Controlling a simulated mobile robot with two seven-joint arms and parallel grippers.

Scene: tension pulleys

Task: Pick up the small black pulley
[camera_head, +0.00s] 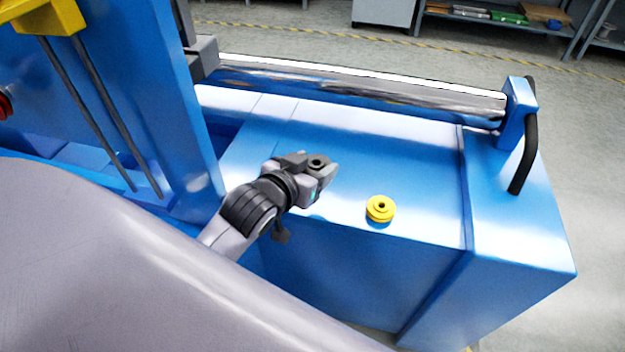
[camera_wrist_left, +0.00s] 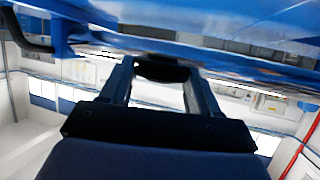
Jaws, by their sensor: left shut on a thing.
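The small black pulley (camera_head: 318,161) is between the fingers of my left gripper (camera_head: 322,169), which is shut on it. In the head view it is just over the blue machine top (camera_head: 370,150); I cannot tell whether it still touches the surface. In the left wrist view the dark pulley (camera_wrist_left: 162,71) shows between the two finger ends of the left gripper (camera_wrist_left: 160,78), with a blue surface close by. My right gripper is not in view.
A yellow pulley (camera_head: 380,209) lies on the blue top, right of my left gripper. A shiny metal roller (camera_head: 370,90) runs along the back. A black curved handle (camera_head: 526,150) stands at the right. The top between is clear.

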